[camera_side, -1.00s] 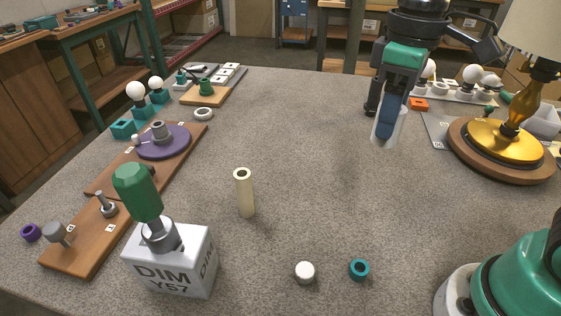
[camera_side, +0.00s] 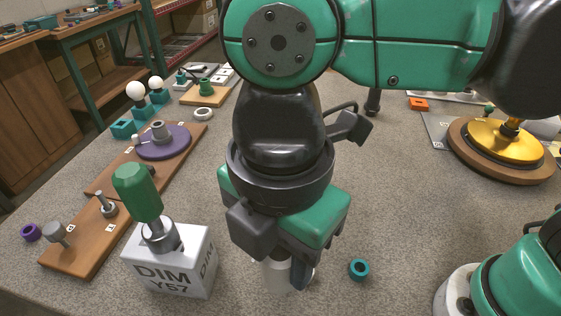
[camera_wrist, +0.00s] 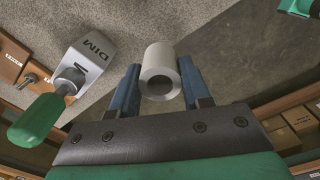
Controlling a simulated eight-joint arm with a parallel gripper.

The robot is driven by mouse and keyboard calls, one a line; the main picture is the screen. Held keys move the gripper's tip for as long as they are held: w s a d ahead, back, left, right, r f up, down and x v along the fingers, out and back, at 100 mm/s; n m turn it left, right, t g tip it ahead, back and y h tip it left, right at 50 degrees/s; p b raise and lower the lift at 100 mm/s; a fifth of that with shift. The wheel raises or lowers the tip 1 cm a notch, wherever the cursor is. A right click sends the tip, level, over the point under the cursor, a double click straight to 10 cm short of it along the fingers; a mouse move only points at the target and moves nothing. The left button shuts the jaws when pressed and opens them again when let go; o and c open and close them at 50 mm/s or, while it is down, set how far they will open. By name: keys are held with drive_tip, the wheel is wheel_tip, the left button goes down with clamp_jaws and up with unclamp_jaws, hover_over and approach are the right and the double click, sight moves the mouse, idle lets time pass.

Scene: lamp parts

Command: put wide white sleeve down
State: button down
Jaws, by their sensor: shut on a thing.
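The wide white sleeve (camera_wrist: 160,57) is between the two blue fingers of my gripper (camera_wrist: 158,80) in the wrist view, its open end facing the camera. In the side view the sleeve (camera_side: 276,276) shows below my gripper (camera_side: 286,277), upright and partly hidden by the jaws. My gripper is shut on it. It is low over the front middle of the table (camera_side: 375,205); I cannot tell whether its lower end touches the top.
A white block marked DIM (camera_side: 172,268) with a green-handled tool (camera_side: 137,192) stands just left of my gripper. A teal ring (camera_side: 359,269) lies close on the right. A brass lamp base (camera_side: 497,146) stands at the back right. My arm hides the table's middle.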

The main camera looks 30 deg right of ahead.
sight(281, 272)
wheel_tip(281, 272, down, 16)
drive_tip(key=shift+r, duration=0.1)
idle(0.5)
drive_tip(key=shift+c, duration=2.1)
unclamp_jaws()
wheel_tip(281, 272, up, 12)
drive_tip(key=shift+d+f, duration=0.1)
drive_tip(key=w+d+m+t, duration=0.3)
drive_tip(key=w+d+m, duration=0.1)
drive_tip(key=d+m, duration=0.6)
drive_tip(key=w+d+m+t, duration=0.4)
drive_tip(key=w+d+m, duration=0.1)
drive_tip(key=d+m, duration=0.6)
drive_tip(key=shift+w+d+m, duration=0.2)
drive_tip(key=shift+d+m, duration=0.1)
drive_tip(key=shift+d, duration=0.85)
